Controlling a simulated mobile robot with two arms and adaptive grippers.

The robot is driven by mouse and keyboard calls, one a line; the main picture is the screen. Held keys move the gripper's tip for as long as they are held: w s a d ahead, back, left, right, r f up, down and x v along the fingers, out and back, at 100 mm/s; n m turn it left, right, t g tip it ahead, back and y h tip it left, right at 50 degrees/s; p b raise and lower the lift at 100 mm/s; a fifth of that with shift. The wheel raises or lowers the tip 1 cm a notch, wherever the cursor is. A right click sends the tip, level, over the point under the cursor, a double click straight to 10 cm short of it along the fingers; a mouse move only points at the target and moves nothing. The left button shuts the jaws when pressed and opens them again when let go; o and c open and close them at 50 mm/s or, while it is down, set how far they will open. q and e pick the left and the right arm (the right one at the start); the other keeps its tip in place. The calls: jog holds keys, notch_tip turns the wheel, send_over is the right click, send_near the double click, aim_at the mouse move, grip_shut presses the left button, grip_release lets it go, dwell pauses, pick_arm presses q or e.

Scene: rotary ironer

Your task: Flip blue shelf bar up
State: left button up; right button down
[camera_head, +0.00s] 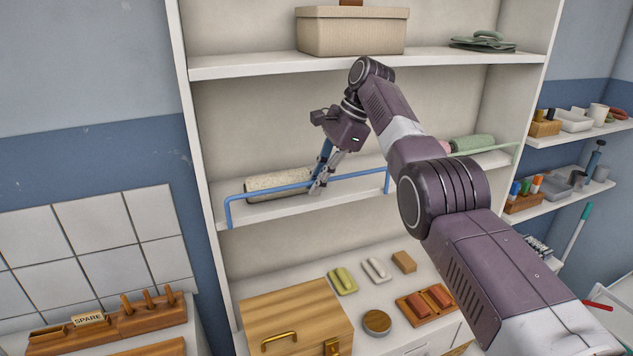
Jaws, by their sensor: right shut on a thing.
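The blue shelf bar (264,190) runs along the front of the middle shelf, with bent ends at its left and right. My right gripper (318,186) comes down onto the bar near its middle and is shut on it. The fingers hide a short stretch of the bar. The bar's right end (387,180) shows just left of my arm. A cream textured roll (280,184) lies on the shelf behind the bar. My left gripper is not in view.
The middle shelf (290,210) also holds a green roll (472,143) behind a pale green bar (490,150) at the right. A beige box (352,30) stands on the shelf above. A wooden box (296,312) and several small items sit below.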

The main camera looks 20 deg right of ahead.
jog(key=c, duration=2)
grip_release()
jog(key=shift+w, duration=0.1)
jog(key=shift+c, duration=0.2)
